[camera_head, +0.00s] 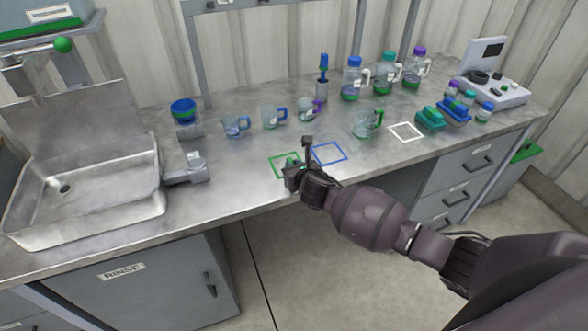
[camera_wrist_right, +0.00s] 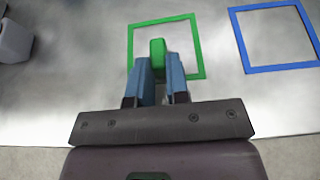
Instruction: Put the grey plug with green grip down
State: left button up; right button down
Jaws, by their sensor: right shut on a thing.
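In the right wrist view my right gripper (camera_wrist_right: 160,92) points down over the bench at the green square outline (camera_wrist_right: 203,60). Its two blue fingers are shut on the green grip of the plug (camera_wrist_right: 157,48), which shows between the fingertips. The grey part of the plug is hidden, and I cannot tell whether it touches the bench. In the head view my right gripper (camera_head: 293,172) covers part of the green square (camera_head: 274,160) near the bench's front edge. My left gripper is not in view.
A blue square outline (camera_head: 330,153) and a white one (camera_head: 406,132) lie to the right. A jug with a green handle (camera_head: 365,124) stands behind them, with more jugs and bottles farther back. A grey device (camera_head: 190,170) and the sink (camera_head: 85,190) are on the left.

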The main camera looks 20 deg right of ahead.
jog(key=shift+f, duration=0.1)
jog(key=c, duration=1.1)
grip_release()
jog(key=p+v, duration=0.1)
jog(key=v, duration=1.1)
